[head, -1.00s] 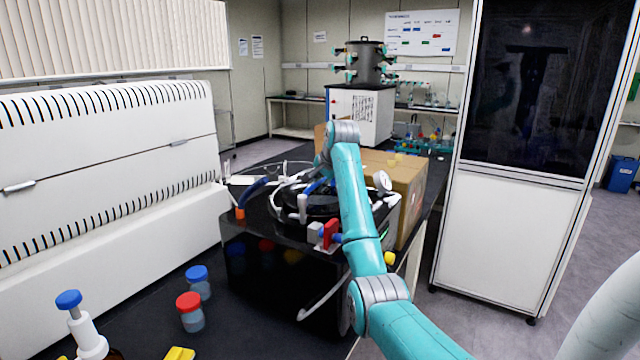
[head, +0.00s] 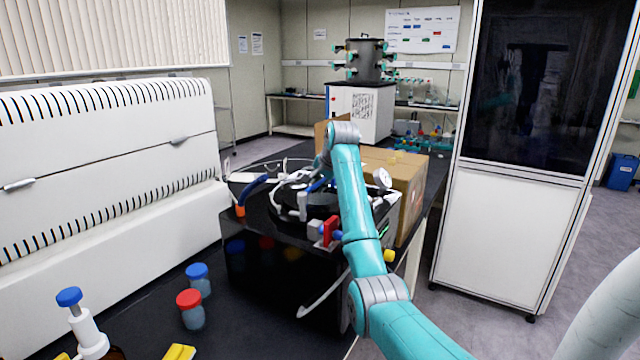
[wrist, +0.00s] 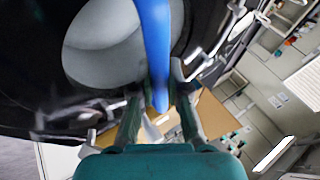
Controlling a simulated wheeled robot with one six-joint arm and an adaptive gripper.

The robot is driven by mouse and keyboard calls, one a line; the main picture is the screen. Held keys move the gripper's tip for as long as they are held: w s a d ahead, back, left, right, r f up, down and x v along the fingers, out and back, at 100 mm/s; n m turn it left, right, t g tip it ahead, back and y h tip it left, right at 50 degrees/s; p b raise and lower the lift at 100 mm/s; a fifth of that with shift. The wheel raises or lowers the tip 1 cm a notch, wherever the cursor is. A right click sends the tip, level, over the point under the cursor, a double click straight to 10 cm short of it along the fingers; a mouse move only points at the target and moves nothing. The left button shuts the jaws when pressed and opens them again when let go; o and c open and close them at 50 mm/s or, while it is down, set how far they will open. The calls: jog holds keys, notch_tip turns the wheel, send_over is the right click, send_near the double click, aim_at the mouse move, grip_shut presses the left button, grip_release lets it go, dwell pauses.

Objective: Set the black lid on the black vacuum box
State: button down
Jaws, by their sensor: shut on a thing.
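The black vacuum box (head: 285,285) stands on the dark bench in the head view, with hoses and fittings on its top. The black lid (head: 322,199) is at the box top, partly hidden by my arm and the hoses. I cannot tell whether it touches the box. In the wrist view, the dark lid (wrist: 30,70) with a pale grey round area fills the upper left. A blue bar, seemingly the lid's handle (wrist: 155,45), runs down between the fingers of my gripper (wrist: 158,108). My gripper is shut on this handle; in the head view its fingers are mostly hidden.
A cardboard box (head: 408,190) stands just behind and right of the vacuum box. A gauge (head: 382,179) and a red valve (head: 329,230) stick out near my arm. Capped bottles (head: 190,310) stand at front left. A white machine (head: 110,170) lines the left side.

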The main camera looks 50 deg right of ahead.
dwell(0.4)
jog(key=c, duration=1.1)
grip_release()
jog(key=shift+f, duration=0.15)
jog(key=v, duration=1.2)
